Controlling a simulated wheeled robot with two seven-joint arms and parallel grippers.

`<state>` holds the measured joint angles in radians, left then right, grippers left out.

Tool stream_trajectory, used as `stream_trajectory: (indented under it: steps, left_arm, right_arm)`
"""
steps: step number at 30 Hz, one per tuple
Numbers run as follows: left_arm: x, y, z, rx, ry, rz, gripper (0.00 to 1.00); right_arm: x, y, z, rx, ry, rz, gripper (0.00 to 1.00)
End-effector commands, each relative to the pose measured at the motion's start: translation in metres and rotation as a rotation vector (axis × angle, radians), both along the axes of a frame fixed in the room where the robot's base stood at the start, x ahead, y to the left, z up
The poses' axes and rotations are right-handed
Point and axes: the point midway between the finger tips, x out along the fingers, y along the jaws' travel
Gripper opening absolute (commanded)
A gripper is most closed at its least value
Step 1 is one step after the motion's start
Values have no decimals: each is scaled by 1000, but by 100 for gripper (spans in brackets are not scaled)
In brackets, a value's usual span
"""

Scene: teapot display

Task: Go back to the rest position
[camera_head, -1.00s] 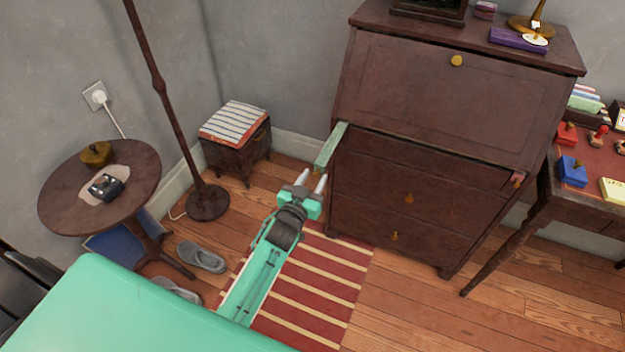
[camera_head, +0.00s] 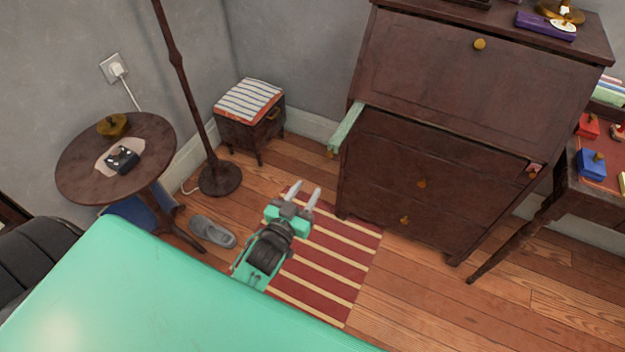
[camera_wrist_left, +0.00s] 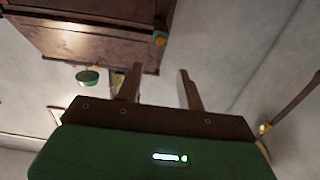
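My left gripper (camera_head: 304,195) is in the middle of the head view, above the striped rug and in front of the left side of the dark wooden bureau (camera_head: 470,85). Its two fingers are apart with nothing between them. The left wrist view also shows the open, empty fingers (camera_wrist_left: 160,88), with a dark wooden piece of furniture (camera_wrist_left: 95,30) at upper left and grey wall beyond. My right gripper shows in neither view.
A round side table (camera_head: 75,173) and a lamp pole (camera_head: 186,85) stand at the left. A small chest with a striped cushion (camera_head: 248,98) is by the wall. A grey slipper (camera_head: 212,231) lies on the floor. A desk (camera_head: 590,190) is at the right.

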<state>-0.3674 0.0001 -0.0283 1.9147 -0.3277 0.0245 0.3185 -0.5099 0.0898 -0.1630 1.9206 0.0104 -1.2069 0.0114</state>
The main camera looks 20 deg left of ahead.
Motion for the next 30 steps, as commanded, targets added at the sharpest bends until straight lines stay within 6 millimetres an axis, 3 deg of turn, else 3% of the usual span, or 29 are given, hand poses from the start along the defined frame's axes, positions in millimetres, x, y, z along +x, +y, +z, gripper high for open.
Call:
stream_trajectory:
  steps: [6,23,26,30]
  left_arm:
    - [-14,0,0,1,-1,0,38]
    - [-15,1,0,1,1,0,38]
    - [-16,1,-7,2,34,5,38]
    - [-26,2,-42,10,198,25,38]
  right_arm:
    - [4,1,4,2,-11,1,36]
    - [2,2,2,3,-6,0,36]
    - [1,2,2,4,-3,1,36]
    - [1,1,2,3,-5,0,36]
